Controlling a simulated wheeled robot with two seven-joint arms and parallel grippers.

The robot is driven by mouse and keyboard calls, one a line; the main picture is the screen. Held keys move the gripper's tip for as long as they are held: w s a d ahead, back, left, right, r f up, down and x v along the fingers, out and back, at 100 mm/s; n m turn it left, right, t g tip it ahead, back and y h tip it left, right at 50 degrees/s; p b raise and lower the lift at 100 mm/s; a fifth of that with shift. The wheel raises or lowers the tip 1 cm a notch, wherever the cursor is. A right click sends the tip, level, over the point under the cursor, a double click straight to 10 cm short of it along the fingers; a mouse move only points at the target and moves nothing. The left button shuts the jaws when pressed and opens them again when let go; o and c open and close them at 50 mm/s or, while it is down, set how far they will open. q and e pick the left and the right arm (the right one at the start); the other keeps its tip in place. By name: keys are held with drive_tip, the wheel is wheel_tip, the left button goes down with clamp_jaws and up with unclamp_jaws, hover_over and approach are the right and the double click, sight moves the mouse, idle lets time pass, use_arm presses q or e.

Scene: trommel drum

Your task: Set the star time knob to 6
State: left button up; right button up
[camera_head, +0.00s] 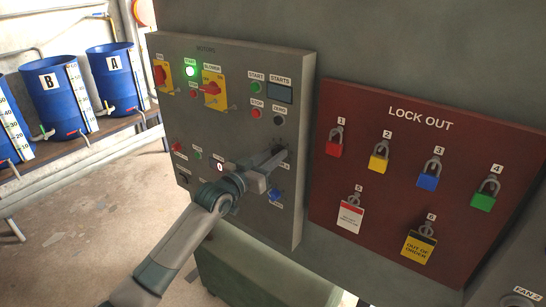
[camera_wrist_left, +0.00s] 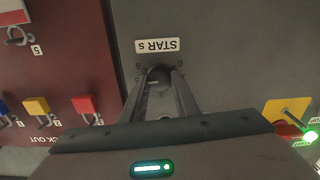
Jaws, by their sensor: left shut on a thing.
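The star time knob (camera_wrist_left: 158,76) is a small dark round knob on the grey control panel, beside a white "STAR s" label (camera_wrist_left: 157,45) that appears upside down in the left wrist view. My left gripper (camera_wrist_left: 160,82) has its two fingers on either side of the knob and is shut on it. In the head view my left gripper (camera_head: 277,160) reaches the right part of the panel (camera_head: 228,132), and its fingers largely hide the knob. The number the knob points to cannot be read. My right gripper is not in view.
Above the gripper are a small display (camera_head: 280,92), green and red buttons and a black ZERO button (camera_head: 278,120). A red lock-out board (camera_head: 420,180) with padlocks is at the right. Blue barrels (camera_head: 60,98) stand at the left.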

use_arm(q)
drive_tip(key=m+b, duration=0.1)
drive_tip(key=m, duration=0.2)
drive_tip(key=shift+m, duration=0.3)
drive_tip(key=shift+m+b, duration=0.5)
drive_tip(key=shift+m, duration=1.2)
drive_tip(key=o, duration=1.1)
drive_tip(key=shift+s, duration=0.1)
drive_tip(key=shift+c, duration=0.2)
drive_tip(key=shift+s, duration=0.1)
